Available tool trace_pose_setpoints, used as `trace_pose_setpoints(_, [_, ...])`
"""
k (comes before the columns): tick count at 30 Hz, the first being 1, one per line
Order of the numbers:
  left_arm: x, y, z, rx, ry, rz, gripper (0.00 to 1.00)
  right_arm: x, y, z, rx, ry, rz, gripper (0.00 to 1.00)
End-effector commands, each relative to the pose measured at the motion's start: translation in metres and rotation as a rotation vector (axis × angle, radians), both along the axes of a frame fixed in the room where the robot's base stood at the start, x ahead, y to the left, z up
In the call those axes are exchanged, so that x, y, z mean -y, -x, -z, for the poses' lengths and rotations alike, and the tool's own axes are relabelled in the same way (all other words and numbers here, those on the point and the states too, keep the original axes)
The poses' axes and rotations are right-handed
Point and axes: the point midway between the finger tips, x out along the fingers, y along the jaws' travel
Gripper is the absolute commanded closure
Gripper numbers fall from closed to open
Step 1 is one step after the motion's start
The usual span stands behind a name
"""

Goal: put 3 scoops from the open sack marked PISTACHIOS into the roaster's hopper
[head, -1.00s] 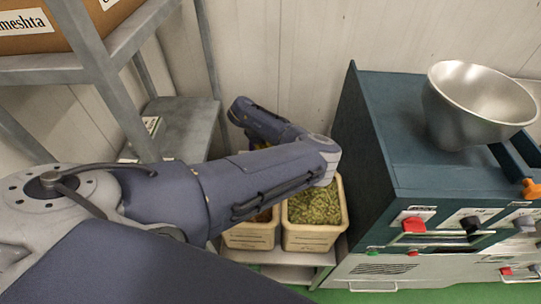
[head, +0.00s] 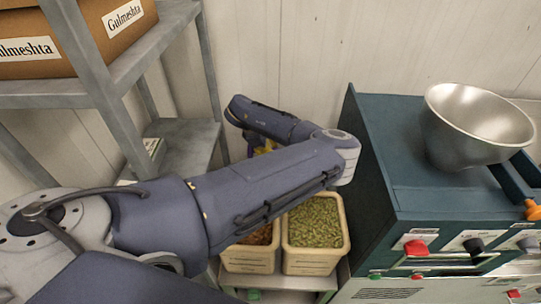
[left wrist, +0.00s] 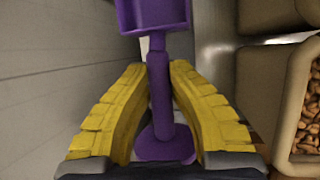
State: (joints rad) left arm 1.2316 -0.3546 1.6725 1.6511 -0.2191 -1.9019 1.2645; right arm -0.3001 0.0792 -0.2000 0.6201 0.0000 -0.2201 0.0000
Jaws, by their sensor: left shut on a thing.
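My left gripper (left wrist: 157,75) is shut on the handle of a purple scoop (left wrist: 160,98); the scoop's head is at the top edge of the left wrist view, partly cut off, and I cannot tell whether it holds anything. In the head view a bit of the yellow-fingered left gripper (head: 264,147) shows behind my arm, beyond the containers. A cream container of green nuts (head: 316,222), matching pistachios, stands open left of the roaster (head: 400,160); its label is too small to read. The roaster's hopper (head: 470,135) is a metal bowl on top. My right gripper is out of view.
A second cream container (head: 250,260) with brown nuts stands left of the green one, partly hidden by my arm. A metal shelf (head: 120,75) with Gulmeshta boxes (head: 90,38) is at the left. An orange-handled lever (head: 533,210) is below the hopper.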

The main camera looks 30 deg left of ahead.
Motion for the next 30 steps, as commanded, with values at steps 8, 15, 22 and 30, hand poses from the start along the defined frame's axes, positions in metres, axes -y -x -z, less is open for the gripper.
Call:
trace_pose_setpoints(8, [0.000, 0.000, -0.005, 0.000, 0.000, 0.000, 1.00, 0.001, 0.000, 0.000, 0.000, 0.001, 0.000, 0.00])
trace_pose_setpoints(15, [0.001, 0.000, -0.006, 0.000, 0.000, 0.003, 1.00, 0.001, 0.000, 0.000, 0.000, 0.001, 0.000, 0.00])
trace_pose_setpoints(22, [0.025, -0.008, -0.021, 0.007, 0.003, 0.156, 1.00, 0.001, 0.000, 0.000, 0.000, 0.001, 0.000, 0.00])
trace_pose_setpoints(30, [0.089, -0.020, -0.077, 0.009, 0.001, 0.631, 1.00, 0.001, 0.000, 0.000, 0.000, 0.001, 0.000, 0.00])
